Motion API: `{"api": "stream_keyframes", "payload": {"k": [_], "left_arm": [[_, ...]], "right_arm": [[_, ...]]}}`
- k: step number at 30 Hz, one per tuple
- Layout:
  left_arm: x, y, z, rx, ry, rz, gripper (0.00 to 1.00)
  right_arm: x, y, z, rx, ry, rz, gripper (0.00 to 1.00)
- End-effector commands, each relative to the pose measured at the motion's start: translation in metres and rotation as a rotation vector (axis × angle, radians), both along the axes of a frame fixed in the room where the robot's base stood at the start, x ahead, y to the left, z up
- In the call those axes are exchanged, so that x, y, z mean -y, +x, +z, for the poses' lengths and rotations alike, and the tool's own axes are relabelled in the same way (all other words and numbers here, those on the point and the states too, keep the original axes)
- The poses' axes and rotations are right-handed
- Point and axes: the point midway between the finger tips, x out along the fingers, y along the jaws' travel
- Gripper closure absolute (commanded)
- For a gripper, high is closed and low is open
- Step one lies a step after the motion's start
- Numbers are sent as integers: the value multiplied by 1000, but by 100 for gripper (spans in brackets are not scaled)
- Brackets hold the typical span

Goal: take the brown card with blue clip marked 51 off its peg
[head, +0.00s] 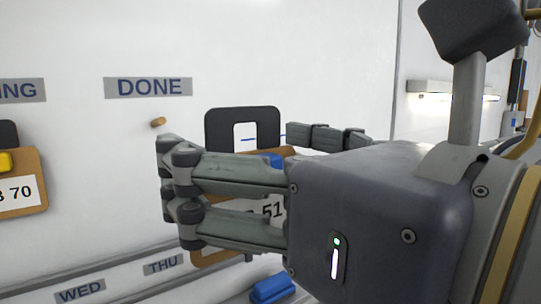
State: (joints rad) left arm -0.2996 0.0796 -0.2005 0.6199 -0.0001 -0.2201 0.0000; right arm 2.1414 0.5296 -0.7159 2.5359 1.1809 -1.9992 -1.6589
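The brown card (212,257) marked 51 is mostly hidden behind my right gripper. Its black top piece with a square opening (268,118) shows above the fingers, and a bit of its blue clip (272,159) shows between them. My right gripper (240,185) comes in from the right, with two fingers passing in front of the card and another finger behind at upper right. Whether the fingers press on the card is hidden. A short wooden peg (158,122) stands bare left of the card, below the DONE label (148,87). My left gripper is not in view.
Another brown card (38,207) with a yellow clip, ending in 70, hangs at the left edge. Below are a rail with WED and THU labels (163,264) and a blue block (271,289).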

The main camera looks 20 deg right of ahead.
Motion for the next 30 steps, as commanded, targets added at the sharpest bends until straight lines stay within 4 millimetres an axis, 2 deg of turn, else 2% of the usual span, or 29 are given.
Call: {"api": "stream_keyframes", "payload": {"k": [1, 16, 30], "left_arm": [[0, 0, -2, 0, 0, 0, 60], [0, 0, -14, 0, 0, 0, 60], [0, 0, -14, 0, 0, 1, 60]], "right_arm": [[-9, -10, 11, 11, 8, 18, 36], [4, -45, 8, 2, 0, 7, 36], [5, -47, 9, -1, -1, 6, 36]]}}
